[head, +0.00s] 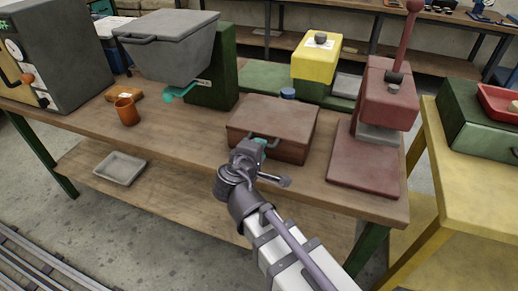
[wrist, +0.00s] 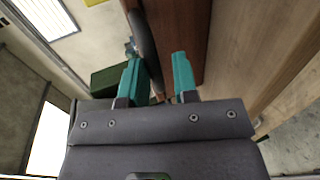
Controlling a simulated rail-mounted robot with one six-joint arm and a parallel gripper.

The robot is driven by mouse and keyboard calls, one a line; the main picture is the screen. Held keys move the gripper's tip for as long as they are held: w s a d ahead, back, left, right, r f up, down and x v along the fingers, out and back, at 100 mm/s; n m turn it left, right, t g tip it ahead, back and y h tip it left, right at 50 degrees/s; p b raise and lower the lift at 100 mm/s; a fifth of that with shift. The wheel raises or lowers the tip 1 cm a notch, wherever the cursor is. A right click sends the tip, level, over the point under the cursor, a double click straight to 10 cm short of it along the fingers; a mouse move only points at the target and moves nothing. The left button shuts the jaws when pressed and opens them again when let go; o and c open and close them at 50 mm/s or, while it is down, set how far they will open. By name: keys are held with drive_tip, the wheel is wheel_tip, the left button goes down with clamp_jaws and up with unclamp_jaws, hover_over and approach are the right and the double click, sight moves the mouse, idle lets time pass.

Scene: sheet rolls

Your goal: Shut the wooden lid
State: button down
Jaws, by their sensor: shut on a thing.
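A brown wooden box stands at the middle of the workbench. Its wooden lid (head: 274,113) lies over the top, flat or nearly so; I cannot tell whether a small gap is left at the front. A grey handle sits on the lid's front edge. My gripper (head: 260,142) is at that front edge, with its teal fingers on the handle. In the wrist view, the grey handle (wrist: 148,45) runs between the two teal fingers of my gripper (wrist: 157,62), beside the reddish-brown wood (wrist: 182,35). The gripper hides part of the box front (head: 288,152).
A red press (head: 385,100) on a red base stands close to the right of the box. A grey hopper (head: 168,48) on a green stand and an orange mug (head: 127,111) are to the left. A yellow-topped machine (head: 316,58) is behind. Bare bench (head: 185,140) lies left of the box.

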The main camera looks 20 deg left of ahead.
drive_tip(key=shift+s+f, duration=0.1)
drive_tip(key=shift+f, duration=0.2)
drive_tip(key=c, duration=1.3)
unclamp_jaws()
drive_tip(key=shift+a, duration=0.1)
drive_tip(key=shift+o, duration=0.9)
drive_tip(key=shift+a+f, duration=0.1)
drive_tip(key=shift+s+r+p, duration=0.25)
drive_tip(key=shift+s+p, duration=0.05)
drive_tip(key=p+v, duration=0.3)
drive_tip(key=v, duration=0.7)
